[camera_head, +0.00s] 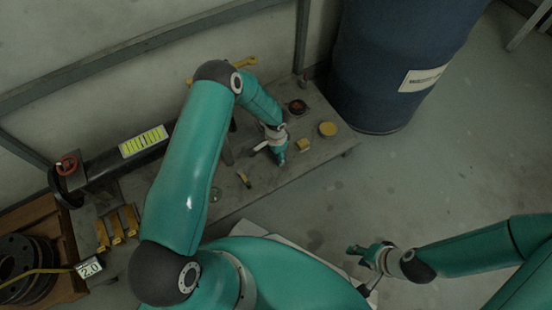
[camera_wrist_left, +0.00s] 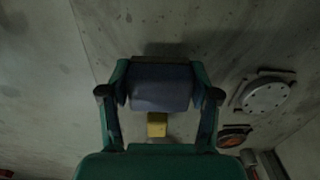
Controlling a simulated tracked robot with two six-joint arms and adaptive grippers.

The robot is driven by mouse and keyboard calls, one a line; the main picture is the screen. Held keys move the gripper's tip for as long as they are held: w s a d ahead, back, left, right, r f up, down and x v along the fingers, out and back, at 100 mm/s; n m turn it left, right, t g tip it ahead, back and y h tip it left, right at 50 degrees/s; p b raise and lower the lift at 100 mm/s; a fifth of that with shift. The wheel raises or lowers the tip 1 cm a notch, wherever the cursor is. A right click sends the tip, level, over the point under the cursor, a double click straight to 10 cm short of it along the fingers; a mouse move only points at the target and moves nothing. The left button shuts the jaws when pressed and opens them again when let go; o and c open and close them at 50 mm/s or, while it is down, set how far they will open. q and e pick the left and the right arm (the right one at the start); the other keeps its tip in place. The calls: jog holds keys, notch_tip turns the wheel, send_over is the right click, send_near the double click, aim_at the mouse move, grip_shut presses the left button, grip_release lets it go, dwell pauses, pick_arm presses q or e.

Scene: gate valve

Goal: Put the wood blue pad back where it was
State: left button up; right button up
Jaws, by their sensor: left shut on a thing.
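My left gripper (camera_head: 279,153) is over the grey bench, pointing down towards its front right part. In the left wrist view its two fingers are shut on the blue pad (camera_wrist_left: 160,87), a dark slate-blue block held between them. The pad is hard to make out in the head view, hidden by the gripper. Whether it touches the bench I cannot tell. My right gripper (camera_head: 362,256) is at the lower right, over the floor and away from the bench; its jaw opening is unclear.
A dark round part (camera_head: 297,107) sits behind. A pipe with a red handwheel (camera_head: 67,165) and yellow blocks (camera_head: 117,228) are left. A blue barrel (camera_head: 395,60) stands beyond the bench.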

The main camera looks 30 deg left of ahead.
pick_arm(q)
jog(key=shift+f+b, duration=0.3)
jog(key=shift+f, duration=1.1)
jog(key=shift+f, duration=0.15)
jog(key=o, duration=1.1)
jog(key=shift+r, duration=0.4)
notch_tip(320, 180, up, 11)
jog(key=p, duration=0.4)
jog(key=shift+s+d+r+n+t+h, duration=0.1)
jog(key=shift+s+d+r+n+h, duration=0.5)
jog(key=shift+s+d+n, duration=1.5)
jog(key=shift+s+d+r+n+t+h, duration=0.1)
jog(key=shift+s+d+r+n+h, duration=0.55)
jog(key=shift+s+d, duration=2.85)
jog(key=shift+s+d+r+n+t+h, duration=0.1)
jog(key=shift+s+d+r+n+h, duration=0.7)
jog(key=shift+s, duration=3.9)
